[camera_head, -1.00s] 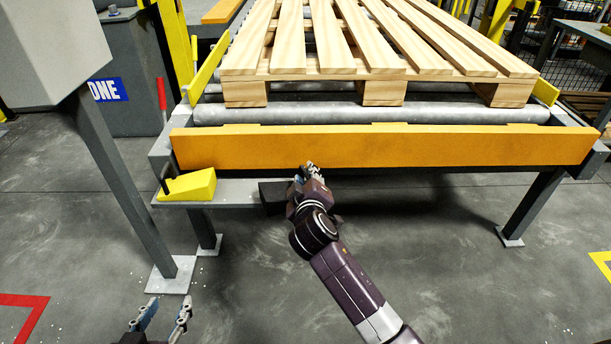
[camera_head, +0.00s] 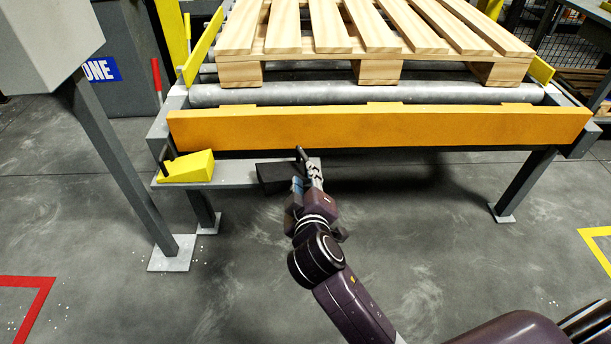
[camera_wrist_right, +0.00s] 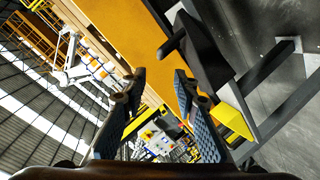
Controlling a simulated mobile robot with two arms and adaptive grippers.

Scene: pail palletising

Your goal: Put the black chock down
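The black chock (camera_head: 273,177) sits at the right end of a grey shelf (camera_head: 235,174) below the orange beam. Its upright handle (camera_head: 300,156) shows just beside my right gripper (camera_head: 307,176). In the right wrist view the black chock (camera_wrist_right: 207,52) is at the upper right, with its handle (camera_wrist_right: 173,45) pointing left. There my right gripper (camera_wrist_right: 158,85) has its two fingers spread apart with nothing between them. The handle is ahead of the right-hand fingertip and appears clear of it. My left gripper is out of view.
A yellow chock (camera_head: 188,168) lies on the left part of the shelf; it also shows in the wrist view (camera_wrist_right: 232,118). The orange beam (camera_head: 380,128) runs across the conveyor front, with a wooden pallet (camera_head: 380,72) behind. A grey post (camera_head: 125,170) stands left. Floor in front is clear.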

